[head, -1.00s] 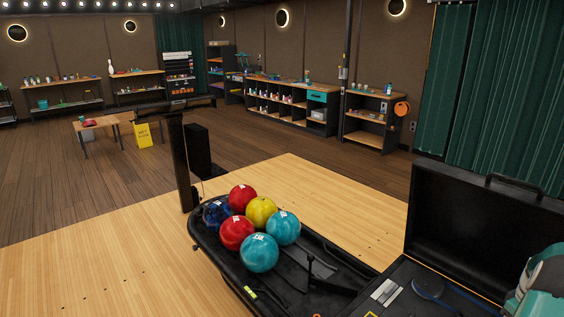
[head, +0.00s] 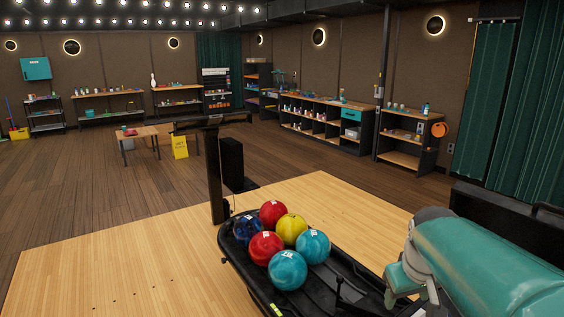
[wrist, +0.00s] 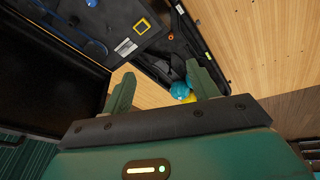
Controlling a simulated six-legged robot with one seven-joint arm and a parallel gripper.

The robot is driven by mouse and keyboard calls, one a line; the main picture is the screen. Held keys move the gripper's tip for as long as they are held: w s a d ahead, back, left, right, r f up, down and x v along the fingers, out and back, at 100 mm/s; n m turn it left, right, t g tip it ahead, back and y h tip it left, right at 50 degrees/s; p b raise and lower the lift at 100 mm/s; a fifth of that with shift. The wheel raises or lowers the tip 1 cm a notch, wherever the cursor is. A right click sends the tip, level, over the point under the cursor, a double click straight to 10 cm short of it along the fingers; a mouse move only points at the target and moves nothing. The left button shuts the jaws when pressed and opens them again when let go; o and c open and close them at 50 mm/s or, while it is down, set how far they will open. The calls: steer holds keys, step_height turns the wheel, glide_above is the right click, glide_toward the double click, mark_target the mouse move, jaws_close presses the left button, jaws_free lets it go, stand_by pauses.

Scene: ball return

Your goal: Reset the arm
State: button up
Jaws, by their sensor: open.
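My gripper (wrist: 160,82) shows in the wrist view with its two green fingers spread apart and nothing between them. Beyond the fingers, part of the black ball return and a teal ball (wrist: 181,91) show, with a little yellow beside it. In the head view my teal arm reaches in from the right edge, over the right side of the ball return; I cannot make out the fingertips there. The black ball return (head: 262,283) holds several bowling balls: red (head: 266,247), yellow (head: 291,228), teal (head: 287,270) and dark blue (head: 247,231).
A black case lid (head: 500,220) stands at the right, partly hidden by my arm. Shelves (head: 325,124) line the far wall. The wooden floor at the left is clear.

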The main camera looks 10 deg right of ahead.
steer(key=s+a+t+y, duration=0.1)
steer(key=s+a+t, duration=0.1)
steer(key=s+a, duration=0.9)
steer(key=a, duration=0.4)
steer(key=shift+y, duration=0.3)
steer(key=c, duration=0.5)
steer(key=shift+d, duration=0.1)
